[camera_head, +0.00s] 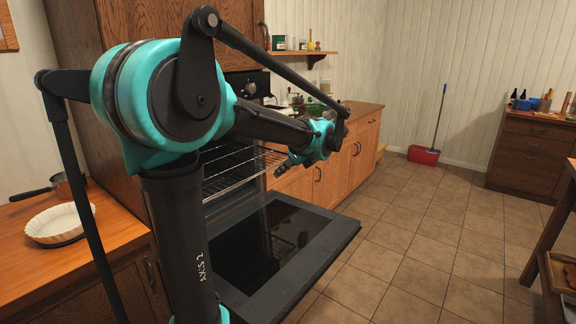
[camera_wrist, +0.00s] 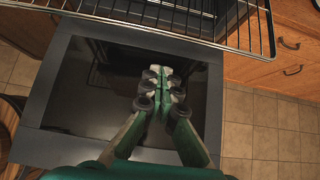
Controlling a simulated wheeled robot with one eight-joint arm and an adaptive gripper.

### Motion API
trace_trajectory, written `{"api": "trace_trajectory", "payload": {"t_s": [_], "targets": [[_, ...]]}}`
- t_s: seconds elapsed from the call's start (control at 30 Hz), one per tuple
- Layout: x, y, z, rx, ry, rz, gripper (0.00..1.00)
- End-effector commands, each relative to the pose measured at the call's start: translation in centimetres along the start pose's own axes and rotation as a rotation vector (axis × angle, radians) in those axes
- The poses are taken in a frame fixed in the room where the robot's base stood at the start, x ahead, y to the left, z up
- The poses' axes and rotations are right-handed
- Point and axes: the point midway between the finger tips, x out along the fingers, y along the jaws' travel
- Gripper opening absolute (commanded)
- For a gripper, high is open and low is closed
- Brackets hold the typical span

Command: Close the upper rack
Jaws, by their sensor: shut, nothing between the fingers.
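The upper rack (camera_head: 238,162) is a wire shelf that sticks out of the open oven, above the lowered oven door (camera_head: 262,250). In the wrist view the rack (camera_wrist: 185,14) crosses the top, its right end reaching past the door's edge. My gripper (camera_wrist: 165,72) is shut and empty. In the wrist view it appears over the dark glass of the door, below the rack's front bar, with a gap between them in the picture. In the head view my arm hides part of the oven, and the fingertips are hard to make out.
Wooden cabinets (camera_head: 330,172) and a counter stand right of the oven. A pie dish (camera_head: 60,222) and a pan lie on the left counter. The tiled floor (camera_head: 400,235) right of the door is clear.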

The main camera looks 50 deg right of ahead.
Motion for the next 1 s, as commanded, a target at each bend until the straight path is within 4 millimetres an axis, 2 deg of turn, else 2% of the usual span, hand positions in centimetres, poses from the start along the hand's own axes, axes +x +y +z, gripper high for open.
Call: {"api": "trace_trajectory", "payload": {"t_s": [0.1, 0.3, 1.0], "targets": [[2.4, 0.1, 0.0, -0.003, 0.000, 0.003, 0.00], [4.0, 0.0, 2.1, -0.002, 0.000, 0.002, 0.00], [5.4, 0.1, 3.5, -0.002, 0.000, 0.002, 0.00]]}}
